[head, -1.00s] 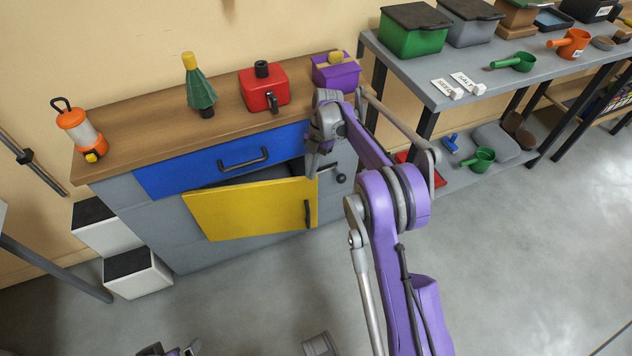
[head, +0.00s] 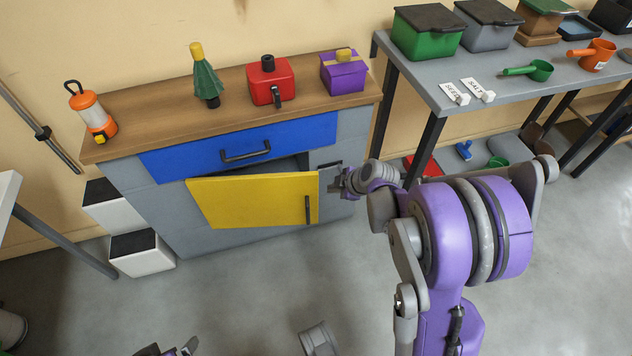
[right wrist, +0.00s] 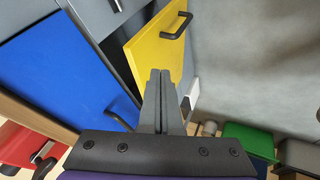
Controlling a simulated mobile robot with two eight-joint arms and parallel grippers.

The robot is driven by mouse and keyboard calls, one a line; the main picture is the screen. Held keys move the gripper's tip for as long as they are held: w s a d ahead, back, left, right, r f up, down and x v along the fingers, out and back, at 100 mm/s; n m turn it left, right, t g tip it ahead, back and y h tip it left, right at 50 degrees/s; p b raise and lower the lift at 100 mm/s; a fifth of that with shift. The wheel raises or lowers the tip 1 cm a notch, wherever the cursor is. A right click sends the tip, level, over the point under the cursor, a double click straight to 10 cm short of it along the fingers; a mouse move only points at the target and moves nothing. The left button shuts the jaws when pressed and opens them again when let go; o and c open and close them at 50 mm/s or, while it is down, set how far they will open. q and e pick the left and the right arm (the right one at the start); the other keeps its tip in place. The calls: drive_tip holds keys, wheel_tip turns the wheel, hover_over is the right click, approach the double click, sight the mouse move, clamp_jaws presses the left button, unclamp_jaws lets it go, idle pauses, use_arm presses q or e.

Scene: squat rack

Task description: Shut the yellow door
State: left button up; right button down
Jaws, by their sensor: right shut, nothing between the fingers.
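The yellow door (head: 252,204) is ajar on the grey cabinet (head: 168,210), with a dark gap above its top edge. Its dark upright handle (head: 308,209) is near its right edge. The door also shows in the right wrist view (right wrist: 155,47). My right gripper (head: 334,186) is close to the door's right edge, its fingers shut and empty. In the right wrist view the shut fingers (right wrist: 160,74) overlap the door's edge; I cannot tell whether they touch it. Part of my left gripper (head: 182,350) shows at the bottom edge; its jaws are unclear.
A blue drawer (head: 235,146) is above the door. A grey shelf table (head: 425,82) is right. Floor in front is clear.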

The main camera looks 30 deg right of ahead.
drive_tip(key=w+f+b, duration=0.1)
drive_tip(key=w+f, duration=0.1)
drive_tip(key=w, duration=0.1)
drive_tip(key=w+f+b, duration=0.1)
drive_tip(key=w+f, duration=0.2)
drive_tip(key=w+f+b, duration=0.1)
drive_tip(key=w+f, duration=0.2)
drive_tip(key=shift+d, duration=0.2)
drive_tip(key=w+d, duration=0.1)
drive_tip(key=w, duration=0.2)
drive_tip(key=w+d+n+y, duration=0.1)
drive_tip(key=w, duration=0.2)
drive_tip(key=w+d+n+p, duration=0.1)
drive_tip(key=w+d, duration=0.1)
drive_tip(key=w, duration=0.1)
drive_tip(key=shift+w, duration=0.1)
drive_tip(key=shift+a, duration=0.15)
